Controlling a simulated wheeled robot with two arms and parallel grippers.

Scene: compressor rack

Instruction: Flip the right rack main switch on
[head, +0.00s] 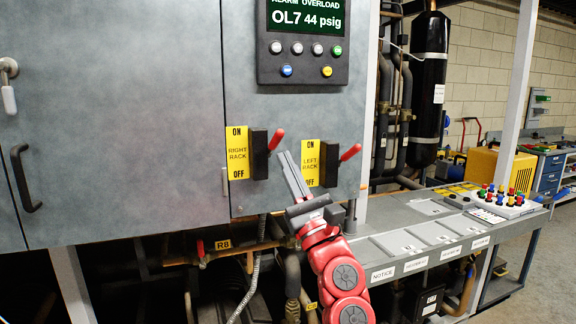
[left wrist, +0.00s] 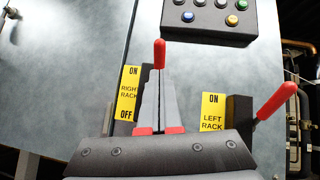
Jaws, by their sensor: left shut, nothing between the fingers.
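The right rack main switch (head: 258,155) is a black block with a red-tipped lever (head: 276,139) slanting up and outward. Its yellow label (head: 237,153) reads ON at the top and OFF at the bottom. My left gripper (head: 284,158) is shut and empty, its fingertips just below and right of that lever in the head view. In the left wrist view the red lever tip (left wrist: 159,53) shows just above the shut fingertips (left wrist: 160,75); the lower lever is hidden behind them. I cannot tell whether they touch. My right gripper is not in view.
The left rack switch (head: 331,164), with a similar red lever (head: 350,152), is close to the right of my left gripper. A display panel with buttons (head: 303,48) is above. Pipes (head: 290,270) run below the cabinet (head: 120,110). A grey bench (head: 420,240) stands at right.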

